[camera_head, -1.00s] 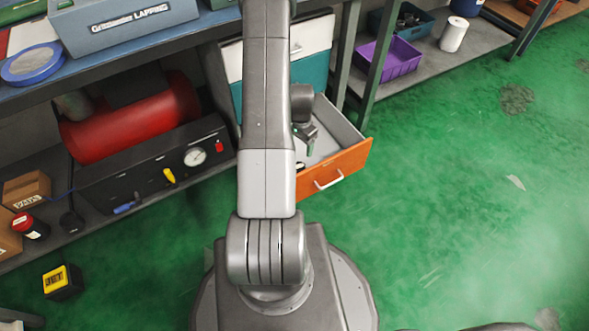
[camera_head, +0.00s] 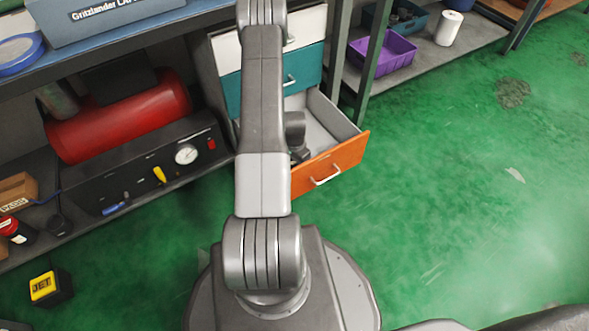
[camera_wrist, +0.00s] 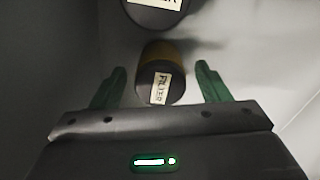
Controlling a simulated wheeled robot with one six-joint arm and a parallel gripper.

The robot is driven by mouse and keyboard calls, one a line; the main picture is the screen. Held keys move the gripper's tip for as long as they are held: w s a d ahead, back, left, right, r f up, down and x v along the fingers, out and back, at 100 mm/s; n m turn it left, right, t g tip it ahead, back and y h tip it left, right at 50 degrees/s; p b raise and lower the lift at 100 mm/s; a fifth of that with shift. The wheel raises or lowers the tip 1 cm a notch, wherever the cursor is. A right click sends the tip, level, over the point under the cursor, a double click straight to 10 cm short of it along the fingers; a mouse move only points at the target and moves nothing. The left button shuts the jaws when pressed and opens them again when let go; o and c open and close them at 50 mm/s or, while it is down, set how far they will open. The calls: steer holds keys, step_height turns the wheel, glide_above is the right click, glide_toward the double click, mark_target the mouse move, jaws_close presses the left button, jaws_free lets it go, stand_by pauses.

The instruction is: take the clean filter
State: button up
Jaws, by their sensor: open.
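In the wrist view, a filter (camera_wrist: 163,84) with a dark end, a white FILTER label and a yellow-brown side sits between the fingers of my gripper (camera_wrist: 160,67). The green fingers are open, one on each side of it, with a visible gap on both sides. A second filter (camera_wrist: 150,14), dark with a white label, is cut off by the top edge. I cannot tell from their looks which is clean. In the head view, my gripper is down inside the open orange-fronted drawer (camera_head: 335,166), mostly hidden by my arm. The filters are hidden there.
The drawer's light walls (camera_wrist: 285,70) stand close to my gripper. The closed teal drawer (camera_head: 305,68) is above the open one. A red tank (camera_head: 120,115) stands on the shelf at left, and a purple bin (camera_head: 385,55) at right. The green floor at right is clear.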

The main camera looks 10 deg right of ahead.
steer(key=shift+f, duration=0.2)
steer(key=shift+c, duration=0.2)
steer(key=c, duration=1)
steer(key=shift+r, duration=0.1)
steer(key=shift+c, duration=0.2)
